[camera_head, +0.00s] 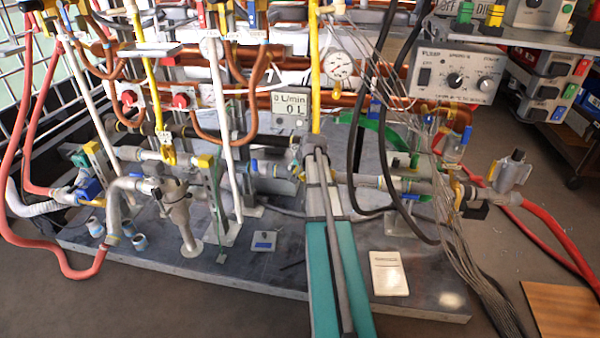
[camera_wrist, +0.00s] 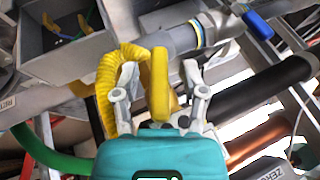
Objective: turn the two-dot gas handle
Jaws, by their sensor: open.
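A yellow lever handle (camera_wrist: 160,82) stands between the two fingers of my gripper (camera_wrist: 161,72) in the wrist view. The fingers are open, one on each side of the handle, with a gap visible on both sides. No dots can be made out on the handle, so I cannot tell whether it is the two-dot one. In the head view my arm reaches from the bottom centre to the pipework, and its far end and this handle are hard to make out there.
A yellow corrugated hose (camera_wrist: 112,75) and a grey pipe (camera_wrist: 178,40) lie close by the fingers. In the head view, other yellow handles (camera_head: 168,150), red hoses (camera_head: 562,236), black cables (camera_head: 352,150) and gauges (camera_head: 339,65) crowd the rig. A white card (camera_head: 388,273) lies on the base plate.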

